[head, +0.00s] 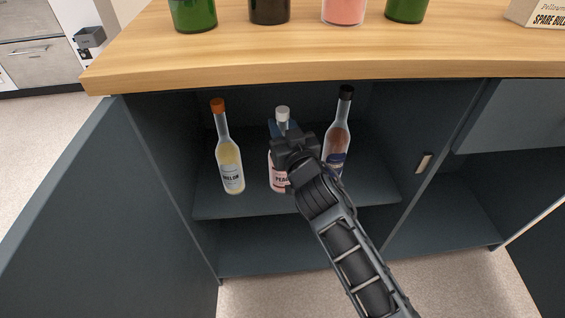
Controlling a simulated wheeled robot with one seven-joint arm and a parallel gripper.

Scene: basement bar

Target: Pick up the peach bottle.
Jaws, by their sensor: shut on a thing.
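The peach bottle (276,178) stands in the middle of the cabinet shelf, with a white cap, pink contents and a label whose first letters show. My gripper (285,140) is at the bottle's upper body and shut on it. My arm comes from the lower right and hides the bottle's right side and part of its label. The fingertips are hard to make out against the bottle. The bottle looks upright, and I cannot tell whether its base touches the shelf.
A yellow bottle (229,165) with an orange cap stands left, and a black-capped bottle (337,140) stands close on the right. The shelf (240,207) lies under a wooden counter (270,65) bearing several bottles. An open cabinet door (85,210) is at left.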

